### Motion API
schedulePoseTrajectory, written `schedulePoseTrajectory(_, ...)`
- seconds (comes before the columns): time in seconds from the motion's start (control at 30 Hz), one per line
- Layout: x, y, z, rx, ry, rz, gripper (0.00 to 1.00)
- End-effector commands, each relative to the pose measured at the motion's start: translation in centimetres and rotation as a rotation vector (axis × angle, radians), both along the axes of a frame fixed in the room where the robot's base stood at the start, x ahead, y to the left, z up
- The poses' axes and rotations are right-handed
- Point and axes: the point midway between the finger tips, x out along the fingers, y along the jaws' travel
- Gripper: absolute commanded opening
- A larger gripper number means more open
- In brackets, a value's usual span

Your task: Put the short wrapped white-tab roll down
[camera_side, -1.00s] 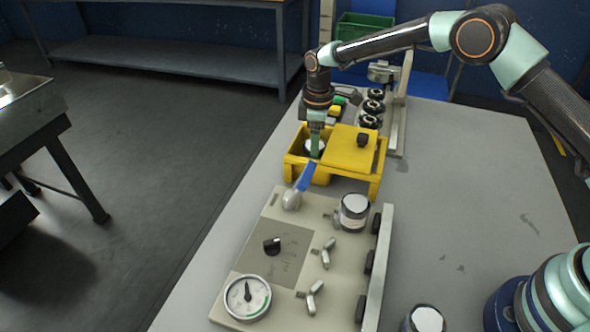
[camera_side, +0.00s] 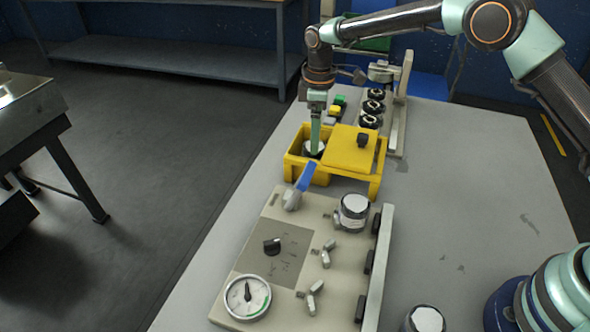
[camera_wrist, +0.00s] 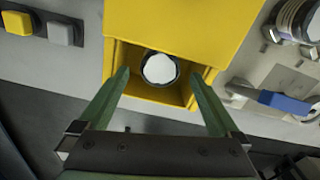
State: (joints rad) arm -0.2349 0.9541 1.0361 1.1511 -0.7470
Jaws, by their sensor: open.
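A short roll with a white top (camera_wrist: 159,68) and a dark rim stands inside the open compartment of the yellow box (camera_side: 293,163). In the side view the roll (camera_side: 312,148) shows only in part, behind the box wall and my gripper's fingers. My gripper (camera_side: 316,146) points down over that compartment, with its fingertips near the roll. In the wrist view my gripper (camera_wrist: 163,78) is open, one green finger on each side of the roll, with a gap on both sides. Whether the roll has a tab cannot be told.
The yellow lid (camera_side: 352,150) with a black knob covers the box's right part. A panel (camera_side: 270,215) with a gauge, a blue-handled lever and a white-topped roll (camera_side: 354,208) lies in front. Another white-topped roll (camera_side: 426,319) stands near the front edge.

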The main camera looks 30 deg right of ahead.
Motion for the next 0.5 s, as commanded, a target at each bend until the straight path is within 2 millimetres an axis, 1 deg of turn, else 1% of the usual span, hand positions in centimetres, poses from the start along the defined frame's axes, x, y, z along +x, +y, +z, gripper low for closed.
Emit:
schedulePoseTrajectory(0.03,0.1,0.0,1.3,0.002,-0.005,0.000,0.98)
schedulePoseTrajectory(0.2,0.1,0.0,4.6,0.001,-0.004,0.000,0.98)
schedulePoseTrajectory(0.33,0.1,0.0,6.3,0.001,-0.003,0.000,0.98)
schedulePoseTrajectory(0.5,0.0,-0.1,7.5,0.001,-0.003,-0.005,0.98)
